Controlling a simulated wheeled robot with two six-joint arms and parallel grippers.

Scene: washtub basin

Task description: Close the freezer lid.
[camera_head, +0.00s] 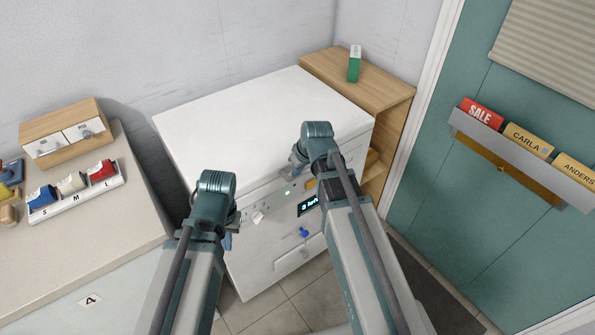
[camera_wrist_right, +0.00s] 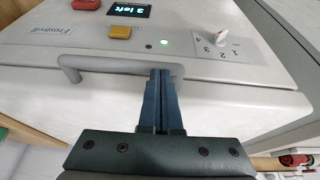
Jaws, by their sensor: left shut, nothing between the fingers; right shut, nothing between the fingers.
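The white chest freezer stands in the middle of the head view, with its broad lid (camera_head: 255,120) lying flat on top. I cannot tell whether the lid is fully seated. My right gripper (camera_head: 294,172) is shut and empty at the lid's front edge. In the right wrist view its fingers (camera_wrist_right: 161,78) reach to the grey bar handle (camera_wrist_right: 100,62), overlapping it near one end; contact is unclear. My left gripper (camera_head: 232,236) is shut and empty in front of the freezer's front left part, largely hidden by its own wrist.
The freezer's front has a lit display (camera_head: 308,205) and a blue knob (camera_head: 304,232). A wooden shelf (camera_head: 385,88) with a green-and-white box (camera_head: 354,65) stands right, beside a teal door (camera_head: 480,180).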

